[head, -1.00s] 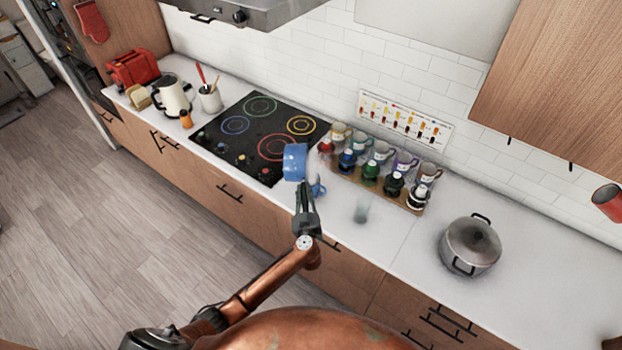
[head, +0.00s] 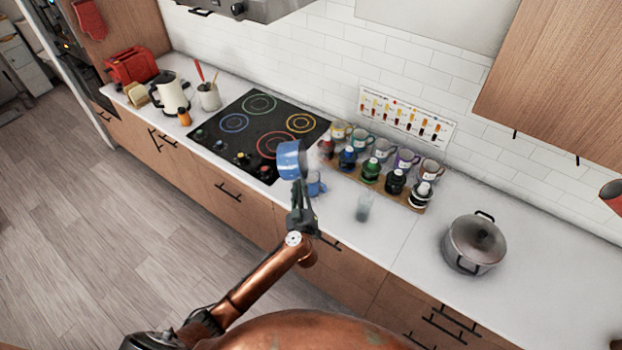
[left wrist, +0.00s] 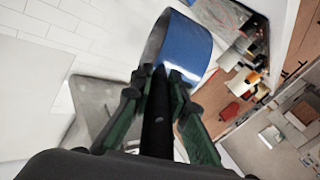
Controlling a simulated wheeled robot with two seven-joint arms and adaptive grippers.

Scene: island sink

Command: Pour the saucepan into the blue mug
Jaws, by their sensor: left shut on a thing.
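The blue saucepan (head: 291,160) is tipped on its side in the air, its opening facing right in the head view. It also shows in the left wrist view (left wrist: 186,46), above the fingers. My left gripper (head: 300,196) is shut on its black handle (left wrist: 156,110). The blue mug (head: 316,186) stands on the counter just right of and below the saucepan, partly hidden by the gripper and pan. The contents of both are not visible. My right gripper is not in view.
A black cooktop (head: 262,128) lies behind and left. A wooden tray (head: 400,199) with several mugs and bottles stands right of the mug. A clear glass (head: 363,207) is near the front edge. Counter between glass and pot is clear.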

